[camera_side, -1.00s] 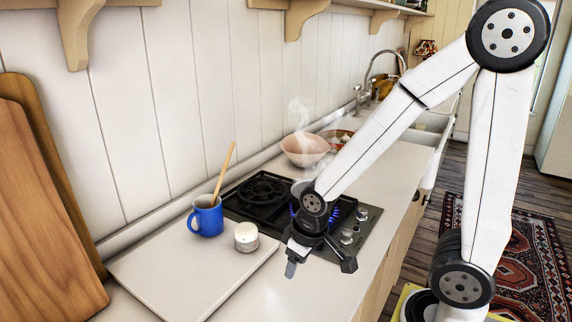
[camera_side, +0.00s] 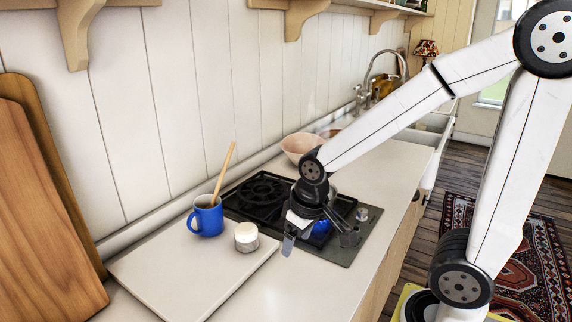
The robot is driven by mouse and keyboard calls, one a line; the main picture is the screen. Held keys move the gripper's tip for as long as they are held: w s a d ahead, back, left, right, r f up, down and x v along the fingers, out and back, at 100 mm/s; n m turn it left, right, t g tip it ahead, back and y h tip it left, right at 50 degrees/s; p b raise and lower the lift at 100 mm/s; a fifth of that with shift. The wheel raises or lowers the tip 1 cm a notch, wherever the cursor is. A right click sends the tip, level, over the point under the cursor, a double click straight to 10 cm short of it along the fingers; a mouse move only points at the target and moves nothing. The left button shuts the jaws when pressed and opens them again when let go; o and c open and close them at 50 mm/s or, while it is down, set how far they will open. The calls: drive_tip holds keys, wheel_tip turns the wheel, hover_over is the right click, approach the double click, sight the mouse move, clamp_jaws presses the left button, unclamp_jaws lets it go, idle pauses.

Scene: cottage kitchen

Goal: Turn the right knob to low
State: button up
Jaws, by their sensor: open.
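The black two-burner hob (camera_side: 258,190) is set into the counter, with its knobs on a metal strip at its right side. One silver knob (camera_side: 362,214) shows at the far end of that strip. My gripper (camera_side: 320,242) is over the front of the hob, fingers spread wide and pointing down. Its right finger overlaps the knob strip and hides the nearer knobs. I cannot tell whether it touches one. A small blue patch shows between the fingers; I cannot tell if it is flame. My wrist mostly hides the right burner and the pot on it.
A blue mug (camera_side: 208,218) with a wooden spoon and a small white-lidded jar (camera_side: 246,236) stand on a pale board (camera_side: 190,270) left of the hob. A pink bowl (camera_side: 300,147) stands behind it. The counter front right is clear.

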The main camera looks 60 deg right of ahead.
drive_tip(key=w+d+m, duration=0.4)
drive_tip(key=d+m, duration=0.2)
drive_tip(key=d, duration=0.4)
drive_tip(key=m+g, duration=0.3)
drive_tip(key=m, duration=1.2)
hover_over(363, 209)
wheel_tip(363, 209, down, 4)
drive_tip(key=shift+s+f, duration=0.1)
drive_tip(key=shift+f, duration=0.6)
drive_tip(key=shift+f, duration=3.85)
clamp_jaws()
